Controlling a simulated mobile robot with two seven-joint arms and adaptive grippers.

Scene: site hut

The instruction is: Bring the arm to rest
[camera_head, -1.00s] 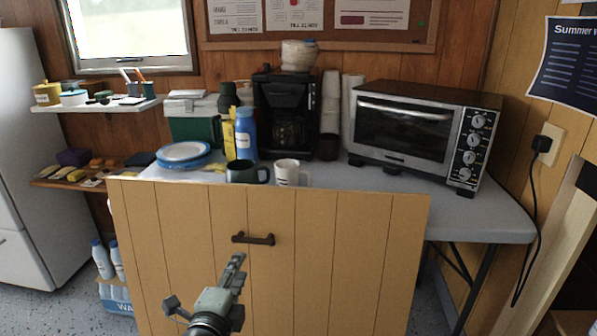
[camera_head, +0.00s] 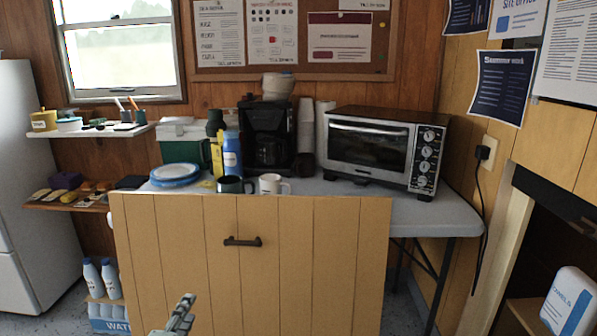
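My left gripper (camera_head: 180,315) shows at the bottom edge, low and left of centre. Only its end is in view and it is seen nearly edge-on, so I cannot tell whether it is open or shut. It is in front of a wood-plank panel (camera_head: 310,265), below and left of the panel's dark handle (camera_head: 243,241). I see a gap in the picture between gripper and handle. Nothing visible is held in it. The rest of the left arm is out of frame. My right gripper is not in view.
Behind the panel, a grey table (camera_head: 430,215) bears a toaster oven (camera_head: 370,150), coffee maker (camera_head: 268,140), dark mug (camera_head: 231,185), white mug (camera_head: 270,184) and blue plates (camera_head: 175,172). A white fridge (camera_head: 25,180) stands left. A white container (camera_head: 568,303) is at lower right.

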